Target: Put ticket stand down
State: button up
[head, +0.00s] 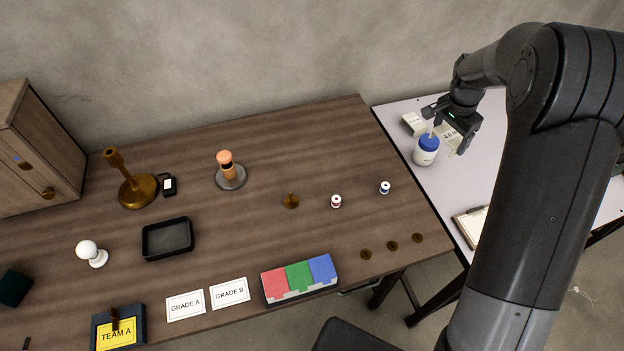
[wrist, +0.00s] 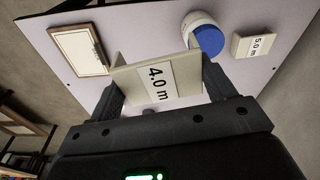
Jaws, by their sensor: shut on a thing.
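My gripper (head: 455,128) is over the pale side table (head: 397,112) at the right. In the wrist view my gripper (wrist: 162,85) is shut on the ticket stand (wrist: 182,76), a cream folded card reading "4.0 m", with a finger at each side. In the head view the ticket stand (head: 449,137) is partly hidden by the gripper. I cannot tell whether its base touches the table. A similar "5.0 m" stand (wrist: 254,45) also shows in the head view (head: 412,123), left of the gripper.
A white bottle with a blue cap (head: 427,153) stands close beside the gripper and also shows in the wrist view (wrist: 203,33). A clipboard (head: 471,224) lies nearer on the pale table. The wooden table (head: 260,180) holds a brass stand, black tray and several small items.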

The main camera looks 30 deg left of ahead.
jog(key=s+a+r+n, duration=0.2)
jog(key=s+a, duration=0.5)
jog(key=s, duration=0.1)
send_over(369, 157)
jog(key=f, duration=0.6)
jog(key=shift+s+f, duration=0.3)
jog(key=shift+f, duration=0.1)
jog(key=shift+a+f, duration=0.1)
jog(key=shift+f, duration=1.85)
jog(key=shift+f, duration=0.1)
jog(key=o, duration=1)
